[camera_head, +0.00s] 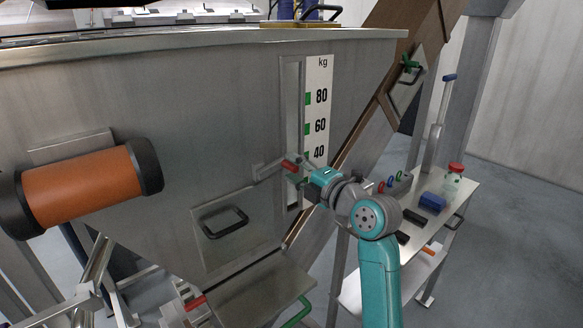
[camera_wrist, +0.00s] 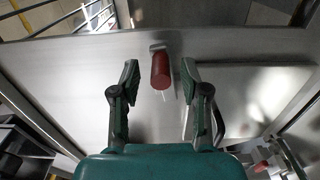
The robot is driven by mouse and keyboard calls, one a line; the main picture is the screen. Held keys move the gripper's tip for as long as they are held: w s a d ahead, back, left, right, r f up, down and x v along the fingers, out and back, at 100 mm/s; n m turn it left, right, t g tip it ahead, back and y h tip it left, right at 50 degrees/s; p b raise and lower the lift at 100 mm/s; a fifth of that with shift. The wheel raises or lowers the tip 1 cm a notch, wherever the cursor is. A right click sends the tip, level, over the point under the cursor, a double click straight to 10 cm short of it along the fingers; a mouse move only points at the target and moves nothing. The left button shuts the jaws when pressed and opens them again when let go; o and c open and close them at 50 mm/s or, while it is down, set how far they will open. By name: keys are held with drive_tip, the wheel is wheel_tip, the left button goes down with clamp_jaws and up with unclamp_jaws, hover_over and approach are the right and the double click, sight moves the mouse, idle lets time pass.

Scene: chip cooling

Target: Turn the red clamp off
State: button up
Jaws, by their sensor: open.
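In the wrist view the red handle (camera_wrist: 161,72) is a short cylinder on a metal fitting, pointing toward the camera. My gripper (camera_wrist: 159,76) is open, with one finger on each side of the handle and visible gaps between. In the head view my gripper (camera_head: 299,174) is right at the handle, and its fingers partly overlap it.
An orange cylinder with black ends (camera_head: 80,186) sticks out at left. A hatch with a black handle (camera_head: 225,222) is below the clamp. Another red handle (camera_head: 195,303) is at lower left. A side table (camera_head: 462,188) with a red-lidded jar (camera_head: 453,181) stands at right.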

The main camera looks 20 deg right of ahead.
drive_tip(key=v, duration=1)
drive_tip(key=shift+s, duration=0.35)
drive_tip(key=shift+d, duration=0.1)
drive_tip(key=s+a+f+m+h, duration=0.2)
drive_tip(key=s+f+m, duration=0.3)
drive_tip(key=f, duration=0.4)
drive_tip(key=s+a+f+m+g+h, duration=0.1)
drive_tip(key=s+f+m+h, duration=0.1)
drive_tip(key=s+f+m, duration=0.55)
drive_tip(key=s+a+f+m+h, duration=0.2)
drive_tip(key=s+f+m, duration=0.15)
drive_tip(key=f, duration=0.65)
drive_tip(key=s+a+f+m, duration=0.1)
drive_tip(key=s+m, duration=0.1)
drive_tip(key=s, duration=0.7)
drive_tip(key=s+a+f+m+g, duration=0.1)
drive_tip(key=s, duration=0.9)
drive_tip(key=s+a+f+m, duration=0.1)
drive_tip(key=s+a+m, duration=0.1)
drive_tip(key=s, duration=0.7)
drive_tip(key=shift+s+m, duration=0.25)
drive_tip(key=shift+m, duration=0.05)
